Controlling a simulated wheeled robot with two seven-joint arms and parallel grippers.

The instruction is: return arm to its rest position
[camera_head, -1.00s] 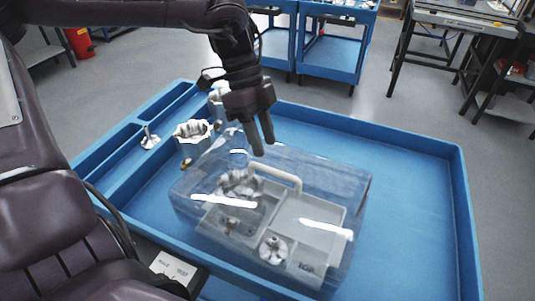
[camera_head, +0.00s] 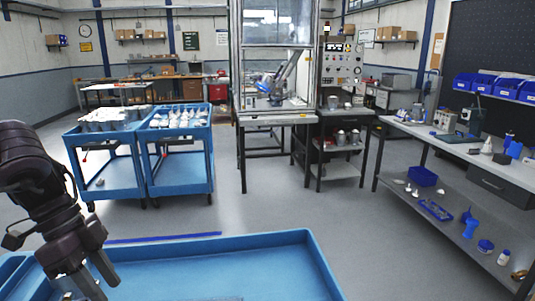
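My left arm comes in from the left edge of the head view. My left gripper (camera_head: 95,279) hangs at the lower left, above the left part of a blue cart tray (camera_head: 225,262). Its two dark fingers point down and stand apart, with nothing seen between them. A small metallic part shows by the fingers at the bottom edge, too cut off to identify. Most of the tray lies below the picture. My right gripper is out of view.
Two blue carts (camera_head: 180,184) with parts on top stand behind at the left. A machine enclosure (camera_head: 275,70) stands at the back centre. A workbench (camera_head: 460,153) with blue bins and tools runs along the right. Grey floor (camera_head: 290,212) between them is clear.

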